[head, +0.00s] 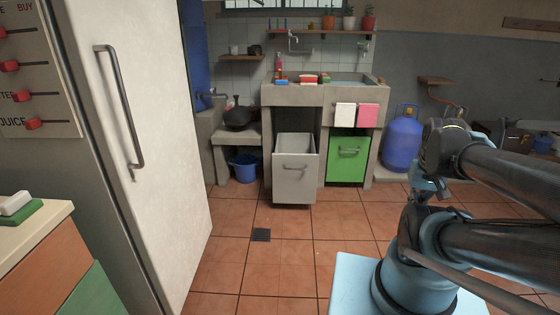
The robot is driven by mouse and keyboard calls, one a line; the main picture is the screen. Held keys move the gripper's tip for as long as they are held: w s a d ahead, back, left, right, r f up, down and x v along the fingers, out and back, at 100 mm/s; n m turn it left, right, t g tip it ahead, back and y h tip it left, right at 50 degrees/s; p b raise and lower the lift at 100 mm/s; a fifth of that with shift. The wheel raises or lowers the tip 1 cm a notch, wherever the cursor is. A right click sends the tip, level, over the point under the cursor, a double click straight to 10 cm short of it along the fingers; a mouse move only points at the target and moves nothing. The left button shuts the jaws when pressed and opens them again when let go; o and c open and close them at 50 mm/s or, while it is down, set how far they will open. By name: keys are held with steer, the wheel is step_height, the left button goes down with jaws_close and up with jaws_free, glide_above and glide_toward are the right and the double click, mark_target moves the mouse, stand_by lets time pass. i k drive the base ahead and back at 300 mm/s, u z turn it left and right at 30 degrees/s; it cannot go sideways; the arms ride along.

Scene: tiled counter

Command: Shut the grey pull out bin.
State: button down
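The grey pull-out bin (295,184) stands out from under the concrete sink counter, left of the green bin. Its open top shows, and its front has a metal bar handle (295,167). My gripper (426,187) appears at the end of my folded arm on the right, well in front of the bin and apart from it. It is small and dark, and I cannot make out its fingers.
A green bin front (347,157) sits flush beside the grey bin. A blue bucket (244,167) stands to its left and a blue gas cylinder (402,142) to the right. A white fridge (150,220) fills the left. The tiled floor (290,250) ahead is clear.

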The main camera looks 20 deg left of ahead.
mark_target(295, 160)
steer(key=z, duration=0.05)
steer(key=i, duration=1)
steer(key=u, duration=0.05)
